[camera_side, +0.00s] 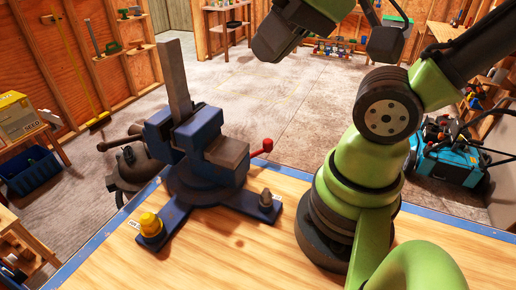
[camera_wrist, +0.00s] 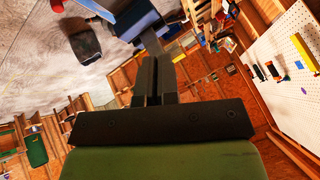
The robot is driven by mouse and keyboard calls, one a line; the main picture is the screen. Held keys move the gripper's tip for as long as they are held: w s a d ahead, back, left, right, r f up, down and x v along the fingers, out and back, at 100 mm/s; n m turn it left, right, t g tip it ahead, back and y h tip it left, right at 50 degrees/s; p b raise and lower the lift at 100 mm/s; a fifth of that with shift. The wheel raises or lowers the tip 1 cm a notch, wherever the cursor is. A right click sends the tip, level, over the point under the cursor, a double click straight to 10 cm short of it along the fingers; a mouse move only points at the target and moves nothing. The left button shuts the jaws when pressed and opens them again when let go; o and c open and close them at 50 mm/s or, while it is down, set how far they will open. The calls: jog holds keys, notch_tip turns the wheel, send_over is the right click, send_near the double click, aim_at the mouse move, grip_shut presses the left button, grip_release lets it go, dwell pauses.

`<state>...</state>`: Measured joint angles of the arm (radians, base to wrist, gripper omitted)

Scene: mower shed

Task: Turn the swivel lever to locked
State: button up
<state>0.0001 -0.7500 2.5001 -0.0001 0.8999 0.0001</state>
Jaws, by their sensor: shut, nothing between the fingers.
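A blue vise (camera_side: 205,150) stands on the wooden bench, with a tall grey bar (camera_side: 174,78) upright in its jaws. A lever with a red ball end (camera_side: 267,145) sticks out to the vise's right; I take it for the swivel lever. A yellow knob (camera_side: 150,225) sits on the vise's front foot, beside a small label. In the wrist view my gripper (camera_wrist: 152,62) is shut and empty, its dark fingers together. Blue vise parts (camera_wrist: 135,22) show beyond them. In the side view my arm is raised right of the vise, clear of the lever; its fingertips cannot be made out.
The bench top (camera_side: 235,245) is clear in front of the vise. A dark grey machine part (camera_side: 133,165) is at the vise's left. A teal mower (camera_side: 450,155) stands on the floor behind my arm. A pegboard (camera_wrist: 290,75) shows at right in the wrist view.

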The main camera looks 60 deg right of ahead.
jog(key=o, duration=0.3)
jog(key=shift+w, duration=0.1)
jog(key=o, duration=0.4)
jog(key=shift+w+d+f, duration=0.1)
jog(key=shift+w+d, duration=0.1)
jog(key=shift+w, duration=0.1)
jog(key=shift+o, duration=0.6)
jog(key=w+d+f+n+g+h, duration=0.2)
jog(key=w+d+f+n+g, duration=0.1)
jog(key=w+d+f+g, duration=0.2)
jog(key=shift+w+d+f+g, duration=0.3)
jog(key=shift+w+d, duration=0.45)
jog(key=shift+w, duration=0.5)
jog(key=n+g+h, duration=0.1)
jog(key=n+g, duration=0.3)
jog(key=g, duration=0.2)
send_near(267, 141)
jog(key=x, duration=1)
jog(key=shift+d+f, duration=0.1)
jog(key=shift+f, duration=0.1)
grip_shut()
